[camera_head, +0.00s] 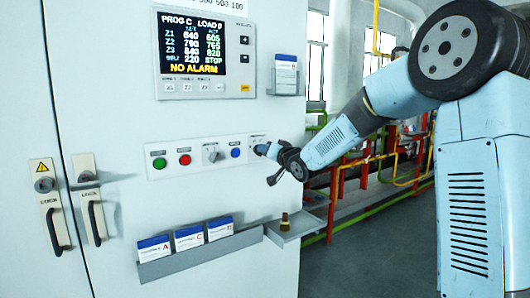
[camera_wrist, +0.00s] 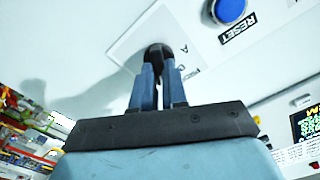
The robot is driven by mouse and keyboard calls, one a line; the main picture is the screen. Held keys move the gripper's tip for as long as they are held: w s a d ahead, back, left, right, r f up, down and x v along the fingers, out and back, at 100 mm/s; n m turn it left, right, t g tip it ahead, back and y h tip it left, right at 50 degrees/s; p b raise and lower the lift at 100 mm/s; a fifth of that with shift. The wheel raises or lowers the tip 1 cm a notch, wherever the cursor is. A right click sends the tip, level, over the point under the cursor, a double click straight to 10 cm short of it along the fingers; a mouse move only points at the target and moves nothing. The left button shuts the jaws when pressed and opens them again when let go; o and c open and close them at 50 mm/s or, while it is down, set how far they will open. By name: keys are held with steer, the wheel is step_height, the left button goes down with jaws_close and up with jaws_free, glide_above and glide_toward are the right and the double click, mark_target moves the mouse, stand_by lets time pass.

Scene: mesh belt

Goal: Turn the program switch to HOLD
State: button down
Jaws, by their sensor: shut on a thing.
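In the wrist view the dark round knob of the program switch (camera_wrist: 158,51) sits on a pale label plate (camera_wrist: 126,45). My gripper (camera_wrist: 158,78) has its two blue-grey fingers closed around this knob. A few plate letters show beside the fingers, but the knob's pointer and most of the lettering are hidden or unclear. In the head view my gripper (camera_head: 268,149) is at the right end of the cabinet's control strip, just right of the blue button (camera_head: 235,152), and covers the knob. The display (camera_head: 205,52) reads PROG C, LOAD 0, belt STOP and NO ALARM.
Left along the strip are a grey rotary knob (camera_head: 212,154), a red button (camera_head: 184,159) and a green button (camera_head: 159,163). Below are a card rack (camera_head: 200,255) and a small shelf (camera_head: 292,230) with a brown-and-gold object (camera_head: 284,222). Door handles (camera_head: 96,222) stand at left.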

steer(key=shift+d+f+m, duration=0.1)
steer(key=shift+f+m, duration=0.05)
steer(key=shift+m, duration=1.7)
steer(key=shift+d+f+m, duration=0.1)
steer(key=shift+m, duration=1.75)
steer(key=shift+w, duration=0.1)
steer(key=c, duration=1.2)
jaws_free()
steer(key=shift+o, duration=0.2)
steer(key=v, duration=1.3)
steer(key=shift+s+d, duration=0.25)
steer(key=shift+s, duration=0.05)
